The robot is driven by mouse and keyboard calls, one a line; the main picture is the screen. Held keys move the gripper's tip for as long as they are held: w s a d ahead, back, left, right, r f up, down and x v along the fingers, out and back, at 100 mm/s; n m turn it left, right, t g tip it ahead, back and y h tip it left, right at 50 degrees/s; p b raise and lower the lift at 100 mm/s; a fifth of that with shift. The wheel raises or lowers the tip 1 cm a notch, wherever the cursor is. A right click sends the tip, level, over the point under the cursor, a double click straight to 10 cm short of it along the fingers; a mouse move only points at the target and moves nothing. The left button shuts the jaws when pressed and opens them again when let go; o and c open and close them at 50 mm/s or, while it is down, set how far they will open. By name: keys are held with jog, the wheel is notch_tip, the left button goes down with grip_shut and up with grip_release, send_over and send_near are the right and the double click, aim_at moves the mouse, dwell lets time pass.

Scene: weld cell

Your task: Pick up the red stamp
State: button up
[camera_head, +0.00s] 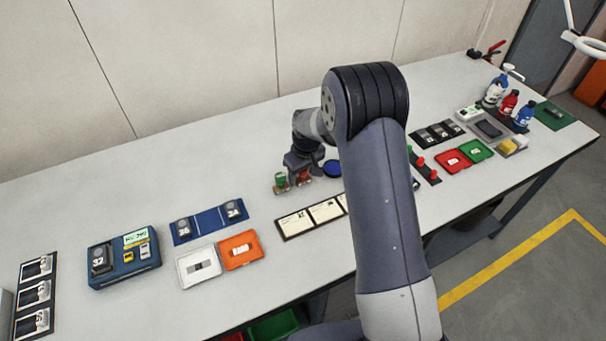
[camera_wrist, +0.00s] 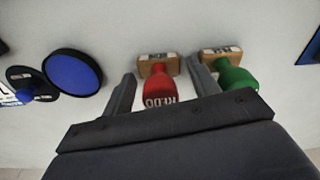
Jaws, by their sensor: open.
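The red stamp (camera_wrist: 160,90) has a red rounded handle with white lettering and a wooden block base. In the wrist view it stands between the two fingers of my gripper (camera_wrist: 162,78). The fingers are open, one on each side, with a gap visible on the left. The right finger passes between the red stamp and a green stamp (camera_wrist: 236,78) close beside it. In the head view my gripper (camera_head: 297,170) is low over the stamps on the bench, and the red stamp is largely hidden there. The green stamp (camera_head: 280,180) shows just left of the gripper.
A round blue ink pad (camera_wrist: 73,72) lies left of the red stamp in the wrist view, and its blue disc (camera_head: 332,168) shows right of my gripper in the head view. Cards (camera_head: 296,224) lie in front. The bench behind the stamps is clear.

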jog(key=c, duration=0.8)
jog(key=shift+o, duration=0.2)
jog(key=shift+r, duration=0.1)
